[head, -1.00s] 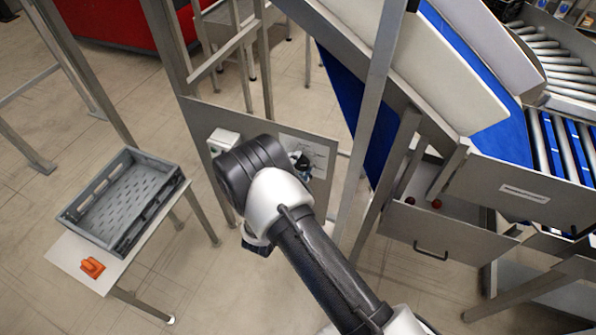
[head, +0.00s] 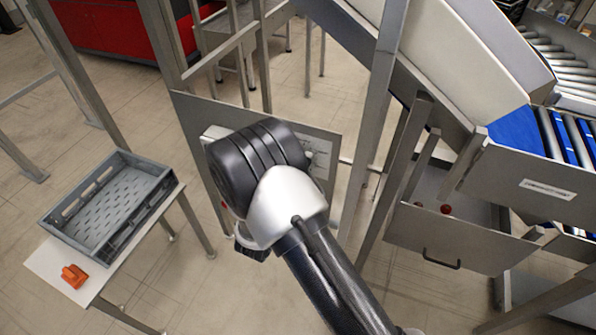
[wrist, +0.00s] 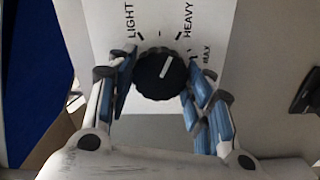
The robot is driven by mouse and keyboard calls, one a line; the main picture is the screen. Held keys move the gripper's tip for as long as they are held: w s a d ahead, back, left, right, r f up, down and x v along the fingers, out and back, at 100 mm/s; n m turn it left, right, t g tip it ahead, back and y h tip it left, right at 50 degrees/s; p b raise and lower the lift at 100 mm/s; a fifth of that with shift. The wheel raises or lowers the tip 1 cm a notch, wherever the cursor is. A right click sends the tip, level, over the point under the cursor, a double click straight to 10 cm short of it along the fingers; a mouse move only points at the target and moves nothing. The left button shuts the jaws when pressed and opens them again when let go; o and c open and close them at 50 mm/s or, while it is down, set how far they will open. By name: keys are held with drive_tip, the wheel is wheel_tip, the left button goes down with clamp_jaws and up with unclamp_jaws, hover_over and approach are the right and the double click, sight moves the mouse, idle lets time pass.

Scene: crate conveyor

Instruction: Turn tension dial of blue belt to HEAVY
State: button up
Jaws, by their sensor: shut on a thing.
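The tension dial (wrist: 150,80) is a round black knob on a pale plate in the wrist view. Its white pointer line tilts up and right, roughly toward the mark at the foot of the word HEAVY (wrist: 188,20). LIGHT (wrist: 130,20) is printed at the upper left and MAX (wrist: 208,54) at the right. My gripper (wrist: 160,88) is shut on the dial, with one blue-padded finger on each side. In the head view my arm's wrist hides the gripper and dial in front of the grey steel panel (head: 325,145).
A grey crate (head: 160,200) and an orange object (head: 74,276) are on a small table (head: 45,262) at the left.

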drive_tip(key=shift+m+b, duration=0.5)
drive_tip(key=shift+m, duration=0.1)
drive_tip(key=o, duration=1.1)
drive_tip(key=shift+c, duration=0.2)
drive_tip(key=v, duration=1.2)
